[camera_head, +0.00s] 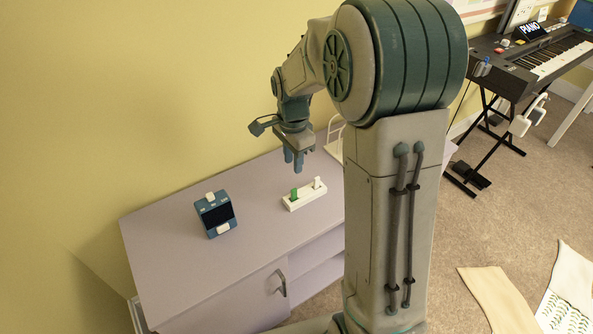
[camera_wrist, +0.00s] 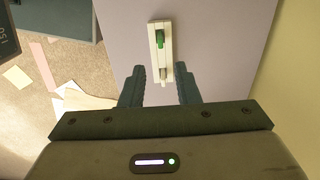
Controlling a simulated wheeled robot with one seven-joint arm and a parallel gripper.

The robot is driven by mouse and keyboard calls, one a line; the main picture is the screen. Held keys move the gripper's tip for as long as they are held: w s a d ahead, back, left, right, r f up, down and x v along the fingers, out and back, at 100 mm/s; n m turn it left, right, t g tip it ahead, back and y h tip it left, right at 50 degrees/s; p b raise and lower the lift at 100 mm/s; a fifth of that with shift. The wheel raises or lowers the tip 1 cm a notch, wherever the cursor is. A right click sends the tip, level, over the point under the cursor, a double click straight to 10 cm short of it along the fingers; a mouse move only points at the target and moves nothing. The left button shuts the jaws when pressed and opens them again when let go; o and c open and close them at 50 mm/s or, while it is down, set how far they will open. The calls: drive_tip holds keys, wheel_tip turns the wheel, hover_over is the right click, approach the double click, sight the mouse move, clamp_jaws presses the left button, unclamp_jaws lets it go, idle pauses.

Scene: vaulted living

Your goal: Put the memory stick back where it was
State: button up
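A white holder block (camera_head: 304,198) lies on the lilac cabinet top (camera_head: 178,262). A green stick (camera_head: 294,194) and a whitish stick (camera_head: 317,183) stand in it. In the wrist view the block (camera_wrist: 153,46) shows the green stick (camera_wrist: 160,40) and the paler stick (camera_wrist: 163,73). I cannot tell which is the memory stick. A teal device (camera_head: 209,219) with a dark screen stands to the left, with white pieces at its top and lower front. My gripper (camera_head: 293,160) is above the cabinet, fingers pointing down. In the wrist view its fingers (camera_wrist: 159,68) are apart, with nothing held.
A yellow wall (camera_head: 120,100) runs behind the cabinet. The cabinet top is clear between the device and the holder block. A keyboard piano (camera_head: 535,65) on a stand is at the far right, and papers (camera_head: 497,298) lie on the carpet.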

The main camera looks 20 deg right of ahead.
drive_tip(key=s+r+n+t, duration=0.1)
drive_tip(key=s+r+n, duration=0.1)
drive_tip(key=s+n, duration=0.5)
drive_tip(key=s+r+n, duration=0.3)
drive_tip(key=s+n, duration=0.4)
drive_tip(key=s, duration=0.6)
drive_tip(key=shift+s+d+r+t, duration=0.2)
drive_tip(key=shift+s+r+t, duration=0.1)
drive_tip(key=shift+t, duration=0.1)
